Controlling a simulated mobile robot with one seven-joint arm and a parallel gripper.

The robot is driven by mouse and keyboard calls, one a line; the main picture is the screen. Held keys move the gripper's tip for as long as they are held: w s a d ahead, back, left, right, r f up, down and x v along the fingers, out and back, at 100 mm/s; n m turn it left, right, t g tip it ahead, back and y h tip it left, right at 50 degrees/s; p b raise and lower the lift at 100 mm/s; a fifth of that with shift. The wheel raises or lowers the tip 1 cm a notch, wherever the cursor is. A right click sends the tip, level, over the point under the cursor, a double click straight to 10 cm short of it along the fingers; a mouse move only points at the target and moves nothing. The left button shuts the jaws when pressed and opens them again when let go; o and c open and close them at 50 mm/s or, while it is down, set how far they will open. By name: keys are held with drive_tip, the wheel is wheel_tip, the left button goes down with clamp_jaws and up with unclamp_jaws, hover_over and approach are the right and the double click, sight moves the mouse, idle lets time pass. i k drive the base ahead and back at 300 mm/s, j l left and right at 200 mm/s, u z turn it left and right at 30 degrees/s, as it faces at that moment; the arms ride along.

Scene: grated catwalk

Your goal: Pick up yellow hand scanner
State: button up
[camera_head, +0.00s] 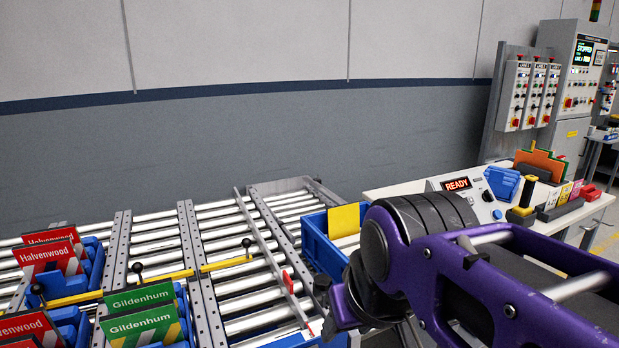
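A yellow and black upright object (527,192), which looks like the yellow hand scanner, stands on the white bench (394,190) at the right. It is small in the picture, and its exact shape is hard to tell. My purple arm with its black joint fills the lower right, in front of part of the bench. I cannot make out the fingers of my gripper in this view, so its state and distance from the scanner do not show.
Coloured cards and an orange-green piece (540,160) stand close by. A control cabinet (575,80) stands behind.

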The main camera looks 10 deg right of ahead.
sight(524, 210)
drive_tip(key=i+l+u, duration=0.1)
drive_tip(key=l+u, duration=0.3)
drive_tip(key=l, duration=2.85)
drive_tip(key=i+u, duration=0.05)
